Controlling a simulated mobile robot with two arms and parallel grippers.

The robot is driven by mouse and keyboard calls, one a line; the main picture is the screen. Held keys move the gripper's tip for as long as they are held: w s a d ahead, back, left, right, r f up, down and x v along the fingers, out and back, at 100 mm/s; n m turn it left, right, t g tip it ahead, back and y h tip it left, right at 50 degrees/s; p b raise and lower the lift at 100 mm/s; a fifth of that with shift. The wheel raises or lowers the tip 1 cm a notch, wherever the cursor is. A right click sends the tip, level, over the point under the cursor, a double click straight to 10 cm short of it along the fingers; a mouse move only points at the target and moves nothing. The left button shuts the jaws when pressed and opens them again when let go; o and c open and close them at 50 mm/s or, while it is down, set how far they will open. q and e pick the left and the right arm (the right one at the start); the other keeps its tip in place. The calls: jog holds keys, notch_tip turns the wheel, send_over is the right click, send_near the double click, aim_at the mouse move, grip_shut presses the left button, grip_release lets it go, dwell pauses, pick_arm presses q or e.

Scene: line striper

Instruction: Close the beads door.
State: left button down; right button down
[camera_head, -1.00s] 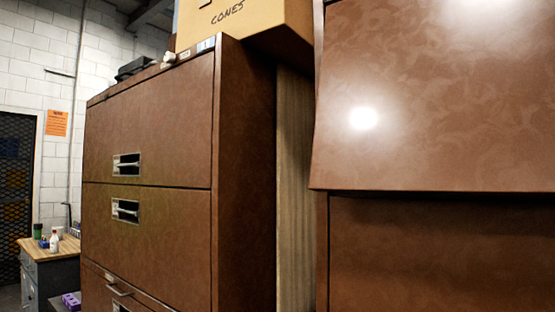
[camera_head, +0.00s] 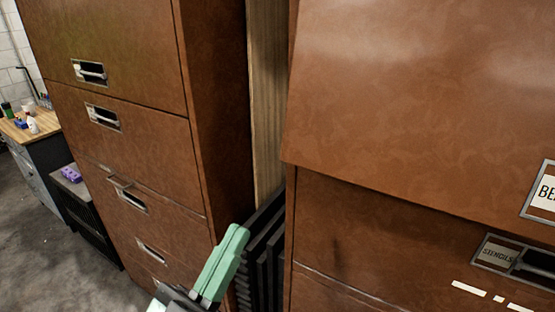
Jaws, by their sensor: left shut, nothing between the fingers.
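The beads door (camera_head: 420,110) is the large brown panel at upper right, with a label reading "BE" (camera_head: 543,190) cut off by the right edge. Its lower edge stands out from the brown cabinet (camera_head: 340,235), so it hangs tilted outward over the drawer marked "STENCILS" (camera_head: 497,252). My left gripper (camera_head: 234,234), with pale green fingers, is at bottom centre, left of and below the door's lower left corner. It is shut and empty, apart from the door. My right gripper is not in view.
Another brown cabinet (camera_head: 145,150) with several handled fronts stands at left. Dark slatted pieces (camera_head: 262,255) and a wooden board (camera_head: 265,110) fill the gap between the cabinets. A workbench (camera_head: 30,125) and a purple item (camera_head: 70,174) are at far left. Grey floor (camera_head: 50,255) is clear at lower left.

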pick_arm(q)
jog(key=b, duration=0.3)
send_near(290, 155)
notch_tip(290, 155, up, 3)
jog(key=s, duration=0.1)
jog(key=w+p, duration=0.1)
jog(key=w+d+p, duration=0.2)
jog(key=w, duration=0.1)
jog(key=shift+w+r, duration=0.1)
jog(key=shift+r, duration=0.25)
jog(key=shift+w+d+f, duration=0.25)
jog(key=shift+w+d, duration=0.05)
jog(key=shift+w, duration=0.15)
jog(key=w+d, duration=0.1)
jog(key=w+d+f, duration=0.1)
jog(key=w, duration=0.1)
jog(key=shift+w+f, duration=0.15)
jog(key=shift+w, duration=0.1)
jog(key=shift+s, duration=0.1)
